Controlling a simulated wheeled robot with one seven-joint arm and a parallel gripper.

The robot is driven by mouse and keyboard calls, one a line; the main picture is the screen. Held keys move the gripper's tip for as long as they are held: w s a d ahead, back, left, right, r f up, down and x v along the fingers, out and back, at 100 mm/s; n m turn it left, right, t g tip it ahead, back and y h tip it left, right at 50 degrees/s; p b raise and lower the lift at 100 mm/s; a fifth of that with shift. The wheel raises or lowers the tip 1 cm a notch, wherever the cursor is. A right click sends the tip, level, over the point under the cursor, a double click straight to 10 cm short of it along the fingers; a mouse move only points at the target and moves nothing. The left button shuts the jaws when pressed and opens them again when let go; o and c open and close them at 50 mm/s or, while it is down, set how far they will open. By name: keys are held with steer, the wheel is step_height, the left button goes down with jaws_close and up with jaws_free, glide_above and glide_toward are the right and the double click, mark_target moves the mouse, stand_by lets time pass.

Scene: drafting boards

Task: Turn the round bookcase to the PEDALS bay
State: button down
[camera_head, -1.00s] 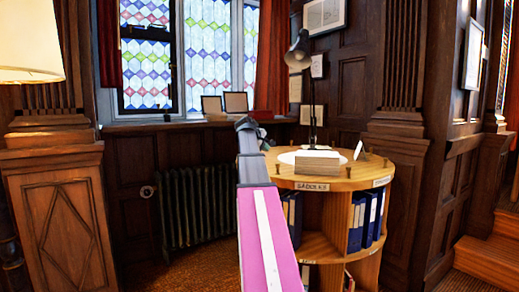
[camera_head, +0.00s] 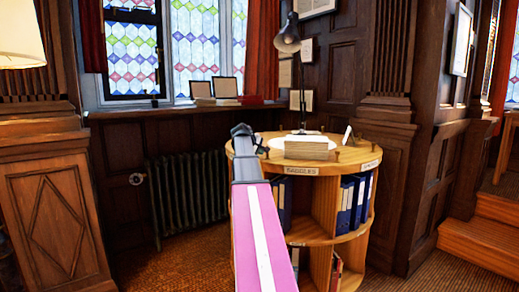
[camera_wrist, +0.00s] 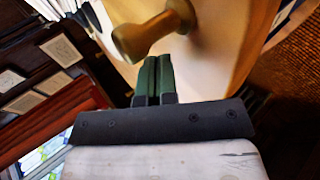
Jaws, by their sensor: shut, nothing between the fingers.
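The round wooden bookcase (camera_head: 324,205) stands right of centre in the head view, with pegs around its top. Its front rim label (camera_head: 301,170) seems to read SADDLES; the right-hand rim label (camera_head: 371,165) is too small to read. I see no legible PEDALS label. My gripper (camera_wrist: 152,75) is shut and empty in the wrist view. A wooden peg (camera_wrist: 155,36) is just beyond its fingertips, above the tabletop (camera_wrist: 215,60); I cannot tell if they touch. In the head view, my arm reaches the bookcase's left edge and the fingertips are hard to make out.
Blue binders (camera_head: 350,203) fill part of the upper shelf. A radiator (camera_head: 188,190) stands behind left, wooden steps (camera_head: 470,242) at right. Carpet is open at front left.

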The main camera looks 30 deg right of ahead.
steer(key=shift+n, duration=0.3)
steer(key=shift+s+d, duration=0.35)
steer(key=shift+s, duration=0.5)
steer(key=shift+s+d, duration=0.4)
steer(key=shift+s, duration=0.4)
steer(key=shift+s+d, duration=0.35)
steer(key=shift+s, duration=0.5)
steer(key=shift+s+d+t, duration=0.2)
steer(key=shift+s+t, duration=0.05)
steer(key=shift+t, duration=0.05)
steer(key=shift+n+t+y, duration=0.3)
steer(key=shift+n+y, duration=0.1)
steer(key=shift+n, duration=0.1)
steer(key=shift+s+d, duration=0.5)
steer(key=shift+s, duration=0.3)
steer(key=shift+s+d, duration=0.55)
steer(key=shift+s, duration=0.25)
steer(key=shift+s+d, duration=0.5)
steer(key=shift+s, duration=0.3)
